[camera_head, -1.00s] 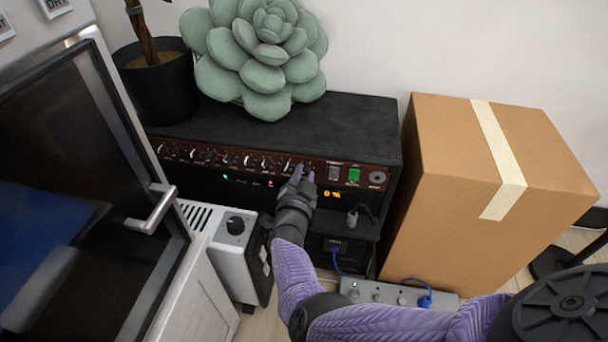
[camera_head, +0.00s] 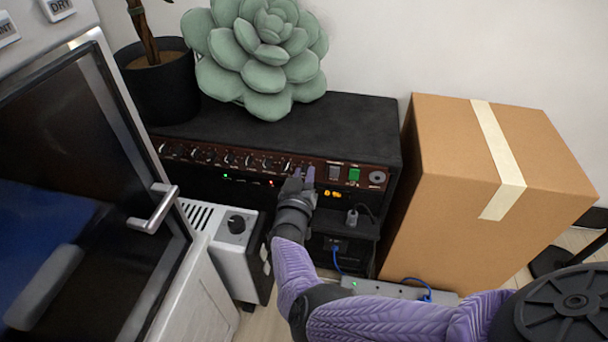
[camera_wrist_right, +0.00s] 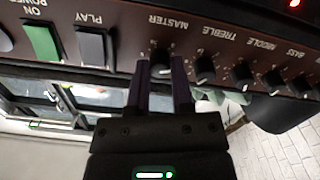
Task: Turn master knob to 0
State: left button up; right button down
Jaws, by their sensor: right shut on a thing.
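The black amplifier (camera_head: 300,125) stands against the wall, with a dark red panel and a row of knobs. The master knob (camera_wrist_right: 160,62) is a small black knob under the MASTER label in the right wrist view. My right gripper (camera_head: 304,174) is at the right part of this row. In the right wrist view my right gripper (camera_wrist_right: 161,72) has one finger on each side of the master knob and is shut on it. The fingers hide the knob in the head view, and its pointer cannot be read. My left gripper is not in view.
Treble knob (camera_wrist_right: 205,70) sits close beside the fingers. The play switch (camera_wrist_right: 92,46) and green power switch (camera_head: 354,175) are on the other side. A cardboard box (camera_head: 470,200) stands right, a grey unit (camera_head: 235,250) and glass-doored cabinet (camera_head: 75,180) left.

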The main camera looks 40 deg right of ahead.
jog(key=n, duration=0.6)
jog(key=shift+f, duration=0.15)
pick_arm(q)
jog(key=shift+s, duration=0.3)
pick_arm(e)
jog(key=shift+n, duration=0.9)
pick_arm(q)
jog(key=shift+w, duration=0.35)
pick_arm(e)
jog(key=shift+n, duration=0.4)
jog(key=c, duration=0.5)
grip_release()
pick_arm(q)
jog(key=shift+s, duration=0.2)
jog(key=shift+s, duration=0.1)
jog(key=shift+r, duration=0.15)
pick_arm(e)
jog(key=shift+a, duration=0.1)
